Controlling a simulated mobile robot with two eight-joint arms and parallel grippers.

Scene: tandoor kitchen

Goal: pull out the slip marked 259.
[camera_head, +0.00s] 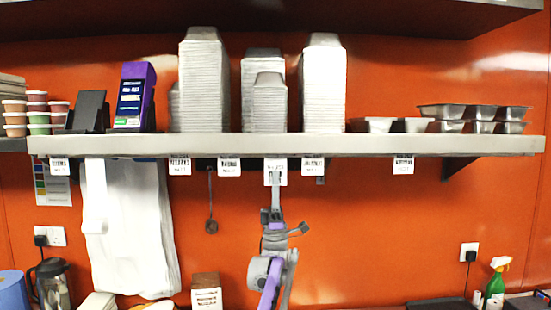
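Several white printed slips hang in a row along the front edge of the grey shelf. Their numbers are too small to read surely, so I cannot tell which is marked 259. My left gripper (276,184) reaches up from below to the middle slip (276,166). Its narrow fingers look shut on the lower part of this slip and cover some of its print. This slip hangs lower than its neighbours, the slip to its left (229,166) and the slip to its right (313,165). Other slips hang further left (180,165) and right (403,164). My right gripper is not in view.
The grey shelf (350,144) bears stacks of containers (204,85), foil trays (470,113) and a purple card terminal (133,97). White bags (130,230) hang at the left, a ladle (211,226) nearer my arm.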

